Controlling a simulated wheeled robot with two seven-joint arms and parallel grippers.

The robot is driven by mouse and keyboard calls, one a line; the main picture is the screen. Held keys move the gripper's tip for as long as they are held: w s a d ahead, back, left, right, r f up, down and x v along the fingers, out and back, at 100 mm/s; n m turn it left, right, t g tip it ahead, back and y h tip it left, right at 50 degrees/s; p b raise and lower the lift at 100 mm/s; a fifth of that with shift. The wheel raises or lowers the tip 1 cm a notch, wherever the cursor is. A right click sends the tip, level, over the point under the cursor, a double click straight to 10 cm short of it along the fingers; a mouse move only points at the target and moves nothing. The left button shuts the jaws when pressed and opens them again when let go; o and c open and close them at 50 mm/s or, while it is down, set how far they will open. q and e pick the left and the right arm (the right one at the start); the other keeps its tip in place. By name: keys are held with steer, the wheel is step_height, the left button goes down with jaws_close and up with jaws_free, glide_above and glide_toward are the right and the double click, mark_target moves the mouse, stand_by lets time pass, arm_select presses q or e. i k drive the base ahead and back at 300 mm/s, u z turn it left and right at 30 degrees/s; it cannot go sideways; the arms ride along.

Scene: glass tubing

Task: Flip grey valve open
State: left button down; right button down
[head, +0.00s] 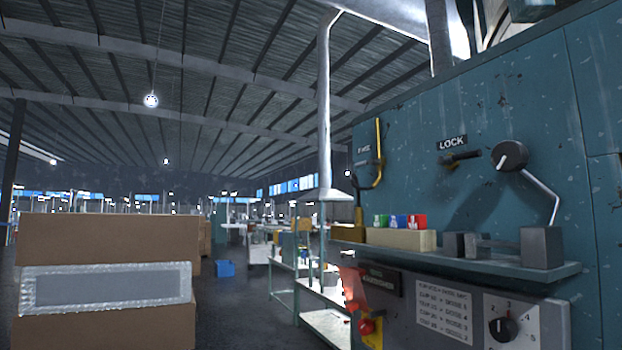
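A teal machine panel (460,105) stands on the right. A dark handle (460,158) sticks out below a LOCK label (453,143). To its right is a round dark grey knob (511,156) with a light mark, and a bent silver rod (541,190) runs from near it down towards a grey block (541,247) on the ledge. A yellow bent bar (378,150) is at the panel's left, beside a small dark fitting. I cannot tell which part is the grey valve or whether it is open. Neither gripper is in view.
A ledge (455,262) juts from the panel and carries a beige box (400,239) with green, blue and red items. Below are a numbered dial (503,328) and a red button (366,326). Cardboard boxes (105,240) stack at left. Dark floor shows between.

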mark_target(372, 161)
steer(key=z, duration=0.1)
steer(key=i, duration=1.2)
steer(key=z, duration=0.65)
